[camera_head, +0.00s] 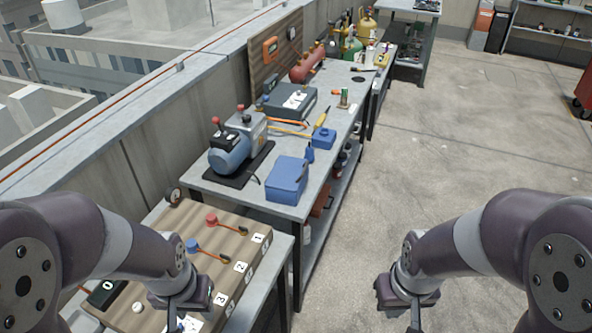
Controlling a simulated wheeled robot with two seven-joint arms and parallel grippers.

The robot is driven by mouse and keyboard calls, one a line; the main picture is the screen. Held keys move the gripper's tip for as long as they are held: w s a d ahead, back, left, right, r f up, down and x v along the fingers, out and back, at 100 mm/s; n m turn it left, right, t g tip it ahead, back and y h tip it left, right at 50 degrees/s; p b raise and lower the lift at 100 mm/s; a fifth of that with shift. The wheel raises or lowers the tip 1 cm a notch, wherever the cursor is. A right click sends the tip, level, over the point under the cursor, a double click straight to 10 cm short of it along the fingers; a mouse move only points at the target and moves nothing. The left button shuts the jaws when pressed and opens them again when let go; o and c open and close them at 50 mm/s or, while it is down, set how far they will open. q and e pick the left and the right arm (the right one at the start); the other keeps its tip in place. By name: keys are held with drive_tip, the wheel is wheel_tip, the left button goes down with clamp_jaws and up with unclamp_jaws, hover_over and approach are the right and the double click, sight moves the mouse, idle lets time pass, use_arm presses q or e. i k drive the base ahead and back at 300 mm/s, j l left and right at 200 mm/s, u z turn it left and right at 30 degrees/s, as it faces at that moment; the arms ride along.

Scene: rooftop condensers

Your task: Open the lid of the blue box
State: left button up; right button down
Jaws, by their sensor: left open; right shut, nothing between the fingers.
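A blue box (284,183) stands near the front edge of the long grey workbench (240,193). Its lid looks closed, and a dark strip shows on its right side. My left gripper (184,318) is at the bottom of the view, over the nearer panel table, to the left of and nearer than the box. It is open and empty. My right gripper (413,318) is at the bottom right over bare floor, shut with nothing in it. Both grippers are apart from the box, and their fingertips are partly cut off by the frame edge.
A blue pump (229,152) stands on a black mat left of the box. A small blue container (323,138), a grey case (290,101) and tools lie behind it. The concrete floor (480,130) at right is clear.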

sight(287, 174)
drive_tip(key=i+l+z, duration=0.1)
drive_tip(key=i+l, duration=0.8)
